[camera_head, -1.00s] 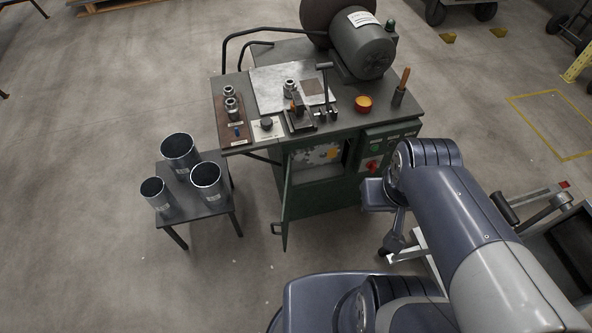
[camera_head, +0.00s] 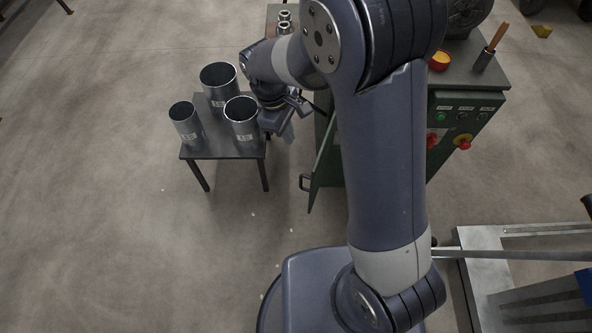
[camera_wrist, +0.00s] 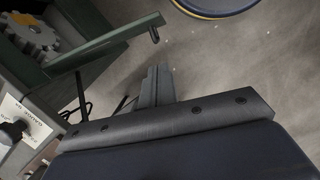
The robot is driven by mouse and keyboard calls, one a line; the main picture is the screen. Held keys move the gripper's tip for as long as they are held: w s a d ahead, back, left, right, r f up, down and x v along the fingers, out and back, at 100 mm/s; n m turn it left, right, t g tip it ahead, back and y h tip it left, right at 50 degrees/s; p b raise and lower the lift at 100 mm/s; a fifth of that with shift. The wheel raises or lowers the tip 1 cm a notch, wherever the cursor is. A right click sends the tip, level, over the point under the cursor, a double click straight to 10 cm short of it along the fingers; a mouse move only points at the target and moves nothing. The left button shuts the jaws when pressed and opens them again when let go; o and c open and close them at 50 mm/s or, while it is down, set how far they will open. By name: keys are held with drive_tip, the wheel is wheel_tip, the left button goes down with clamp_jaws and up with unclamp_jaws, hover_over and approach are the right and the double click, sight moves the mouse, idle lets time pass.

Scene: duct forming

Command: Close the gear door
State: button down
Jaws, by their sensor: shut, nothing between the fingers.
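The green gear door (camera_head: 324,168) stands open at the front of the green machine, swung out toward me. Its dark handle (camera_head: 304,183) is at the free edge. In the wrist view the door (camera_wrist: 105,48) is at upper left, with the handle (camera_wrist: 154,35) at its end and a grey gear (camera_wrist: 38,34) exposed in the opening. My gripper (camera_head: 287,133) is shut and empty, left of the door and apart from it. In the wrist view my gripper (camera_wrist: 158,75) points toward the floor beside the door. My arm hides much of the machine front.
A small dark table (camera_head: 222,150) with three metal cylinders stands close left of my gripper. Red and green buttons (camera_head: 440,127) are on the machine's right front. The floor in front of the door is clear.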

drive_tip(key=s+d+x, duration=0.1)
drive_tip(key=d+x, duration=0.1)
drive_tip(key=x, duration=1)
drive_tip(key=shift+r+n+b, duration=0.2)
drive_tip(key=shift+n+b, duration=0.1)
drive_tip(key=shift+n, duration=0.1)
drive_tip(key=shift+s, duration=0.1)
